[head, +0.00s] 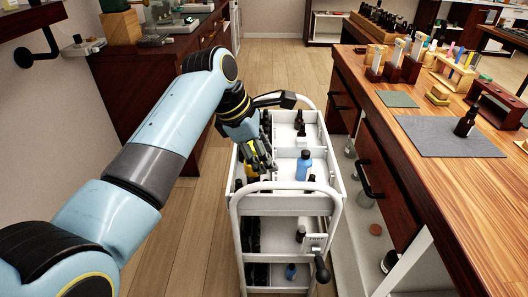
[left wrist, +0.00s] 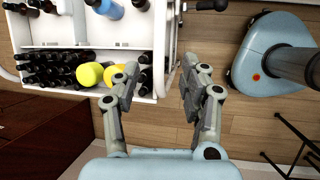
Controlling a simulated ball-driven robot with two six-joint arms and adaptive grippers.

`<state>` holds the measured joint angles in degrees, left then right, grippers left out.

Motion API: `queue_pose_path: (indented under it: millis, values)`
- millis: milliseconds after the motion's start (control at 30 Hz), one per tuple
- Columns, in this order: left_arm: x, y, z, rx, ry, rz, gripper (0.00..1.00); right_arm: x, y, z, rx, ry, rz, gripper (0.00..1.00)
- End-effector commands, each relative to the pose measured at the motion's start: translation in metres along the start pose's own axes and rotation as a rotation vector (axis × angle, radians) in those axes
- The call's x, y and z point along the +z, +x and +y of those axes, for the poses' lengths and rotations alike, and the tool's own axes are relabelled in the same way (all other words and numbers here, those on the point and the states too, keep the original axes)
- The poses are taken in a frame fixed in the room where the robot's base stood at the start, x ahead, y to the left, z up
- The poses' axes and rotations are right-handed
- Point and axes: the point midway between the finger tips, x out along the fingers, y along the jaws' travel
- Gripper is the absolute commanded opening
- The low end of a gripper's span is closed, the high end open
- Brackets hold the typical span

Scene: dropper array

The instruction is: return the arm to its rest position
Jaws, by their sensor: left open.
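My left arm reaches in from the left in the head view. Its gripper (head: 262,160) hangs over the left side of a white trolley (head: 290,186). In the left wrist view the open gripper (left wrist: 160,82) has nothing between its fingers. One finger overlaps the trolley's edge in that view, and the other lies over bare floor. I cannot tell the exact height of the gripper above the trolley. My right gripper is not in view.
The trolley holds a blue bottle (head: 303,165) and dark bottles (left wrist: 55,68). A yellow bottle (left wrist: 91,74) is close to my left finger in the wrist view. A wooden bench (head: 455,170) stands right, a dark cabinet (head: 130,90) left. Floor shows between them.

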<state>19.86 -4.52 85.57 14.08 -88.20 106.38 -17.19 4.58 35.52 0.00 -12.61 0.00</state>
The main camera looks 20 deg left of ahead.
Motion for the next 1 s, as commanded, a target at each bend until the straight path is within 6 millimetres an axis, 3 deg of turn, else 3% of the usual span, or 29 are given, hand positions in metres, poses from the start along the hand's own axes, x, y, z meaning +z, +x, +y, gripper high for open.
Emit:
queue_pose_path:
  millis: [467, 567, 667, 867, 1000]
  values:
    - [-0.001, -0.001, 0.000, 0.000, 0.000, 0.000, 0.44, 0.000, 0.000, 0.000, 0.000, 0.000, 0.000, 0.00]
    - [-0.007, 0.009, -0.010, -0.016, -0.005, 0.006, 0.44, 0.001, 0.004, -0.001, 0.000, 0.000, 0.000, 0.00]
    - [-0.028, 0.033, -0.036, -0.058, -0.021, 0.027, 0.44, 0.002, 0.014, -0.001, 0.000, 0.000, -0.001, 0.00]
    - [-0.115, 0.122, -0.142, -0.234, -0.066, 0.130, 0.44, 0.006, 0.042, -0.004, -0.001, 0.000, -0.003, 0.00]
    - [-0.183, 0.180, -0.222, -0.318, 0.018, 0.191, 0.44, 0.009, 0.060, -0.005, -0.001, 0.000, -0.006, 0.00]
